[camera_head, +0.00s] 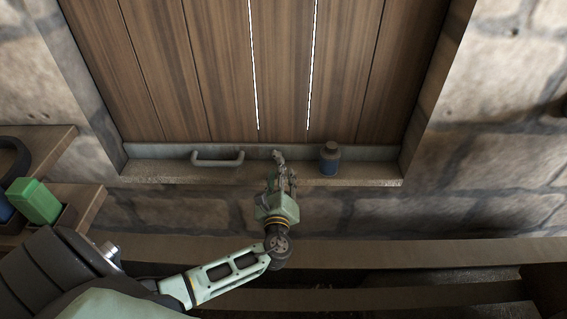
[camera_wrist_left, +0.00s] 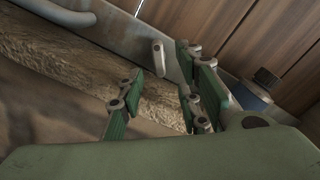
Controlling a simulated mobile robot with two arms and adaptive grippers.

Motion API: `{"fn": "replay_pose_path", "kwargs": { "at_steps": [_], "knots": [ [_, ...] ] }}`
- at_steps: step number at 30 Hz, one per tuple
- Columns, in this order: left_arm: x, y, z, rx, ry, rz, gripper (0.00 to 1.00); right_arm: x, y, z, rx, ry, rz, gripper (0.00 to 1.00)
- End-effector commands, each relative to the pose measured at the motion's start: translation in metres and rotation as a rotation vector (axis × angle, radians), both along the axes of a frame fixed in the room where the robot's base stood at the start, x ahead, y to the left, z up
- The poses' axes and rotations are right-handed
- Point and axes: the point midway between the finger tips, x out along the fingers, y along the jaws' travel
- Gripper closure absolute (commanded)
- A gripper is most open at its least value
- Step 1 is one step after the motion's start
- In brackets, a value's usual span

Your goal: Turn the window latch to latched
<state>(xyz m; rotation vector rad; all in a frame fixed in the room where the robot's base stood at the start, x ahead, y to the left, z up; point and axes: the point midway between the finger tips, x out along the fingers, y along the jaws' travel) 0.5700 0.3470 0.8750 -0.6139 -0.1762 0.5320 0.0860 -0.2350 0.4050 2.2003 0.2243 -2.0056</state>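The window latch is a small pale grey lever (camera_wrist_left: 158,58) on the metal strip at the foot of the wooden shutters. In the left wrist view it stands nearly upright, leaning slightly, just beyond my fingertips. In the head view it shows as a small light piece (camera_head: 278,155) at the tip of my left gripper, partly hidden by it. My left gripper (camera_head: 282,176) is over the sill. In the left wrist view its green fingers (camera_wrist_left: 160,88) are apart with nothing between them. I see no contact with the latch. My right gripper is not in view.
A grey bar handle (camera_head: 217,163) is left of the latch. A blue bottle with a dark cap (camera_head: 330,160) stands close on the right of my gripper on the stone sill (camera_head: 375,180). A shelf with a green block (camera_head: 35,202) is at the left.

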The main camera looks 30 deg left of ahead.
Motion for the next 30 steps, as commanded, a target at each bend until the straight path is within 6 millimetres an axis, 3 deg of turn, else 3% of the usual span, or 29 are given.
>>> {"fn": "replay_pose_path", "kwargs": {
  "at_steps": [7, 19, 30],
  "knots": [
    [0.03, 0.018, 0.001, 0.002, 0.001, -0.001, 0.68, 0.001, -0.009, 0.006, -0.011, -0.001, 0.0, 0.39],
    [0.037, 0.023, 0.0, 0.002, 0.001, -0.001, 0.69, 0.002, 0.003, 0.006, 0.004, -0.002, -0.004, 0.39],
    [0.037, 0.023, 0.0, 0.002, 0.001, -0.001, 1.0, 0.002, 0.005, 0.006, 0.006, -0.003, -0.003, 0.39]
  ]
}}
